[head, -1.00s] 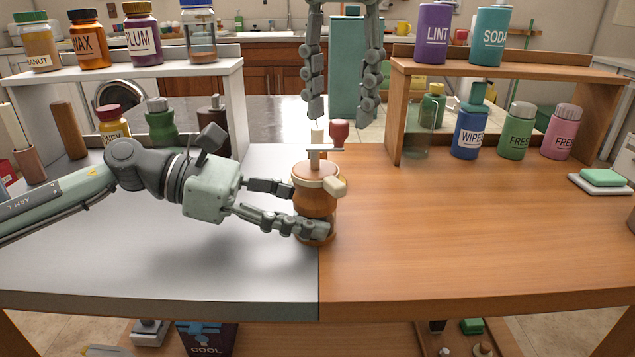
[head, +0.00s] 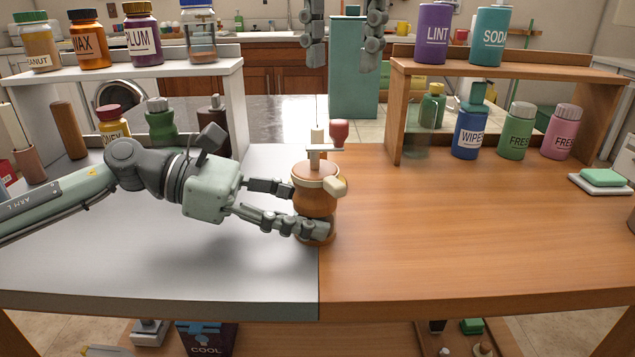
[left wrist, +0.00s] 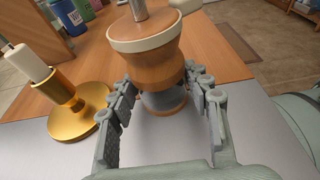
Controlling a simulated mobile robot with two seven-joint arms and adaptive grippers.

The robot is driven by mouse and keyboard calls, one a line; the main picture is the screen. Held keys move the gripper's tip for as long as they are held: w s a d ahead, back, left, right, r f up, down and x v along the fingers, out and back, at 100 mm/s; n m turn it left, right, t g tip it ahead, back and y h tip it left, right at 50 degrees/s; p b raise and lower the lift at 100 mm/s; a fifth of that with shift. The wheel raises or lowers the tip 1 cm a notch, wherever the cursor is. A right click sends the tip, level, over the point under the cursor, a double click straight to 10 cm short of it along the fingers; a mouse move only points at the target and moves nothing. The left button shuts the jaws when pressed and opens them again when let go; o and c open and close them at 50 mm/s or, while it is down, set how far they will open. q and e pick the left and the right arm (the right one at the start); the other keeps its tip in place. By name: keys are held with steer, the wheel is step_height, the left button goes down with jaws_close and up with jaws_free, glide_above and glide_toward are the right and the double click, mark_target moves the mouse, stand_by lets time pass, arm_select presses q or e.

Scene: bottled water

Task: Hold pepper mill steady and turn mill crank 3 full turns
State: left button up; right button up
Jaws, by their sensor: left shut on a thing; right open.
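The pepper mill (head: 315,199) stands upright at the seam between the grey and wooden tabletop halves. It has an orange-brown body, a pale collar and a beige piece on its right side. Its metal crank (head: 323,148) lies across the top, with a dark red knob (head: 339,131) at the far right end. My left gripper (head: 302,208) is shut around the mill's lower body. The left wrist view shows fingers on both sides of the mill (left wrist: 150,55). My right gripper (head: 344,60) is open and empty, well above and behind the mill; its upper part is cut off.
A white candle in a gold holder (left wrist: 82,108) stands behind the mill. A white shelf (head: 165,68) with jars is at the left, a wooden shelf (head: 500,68) with bottles at the right. A green soap bar (head: 602,177) lies far right. The front right wooden tabletop (head: 450,240) is clear.

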arm_select(q)
steer(key=o, duration=1.2)
steer(key=shift+c, duration=0.2)
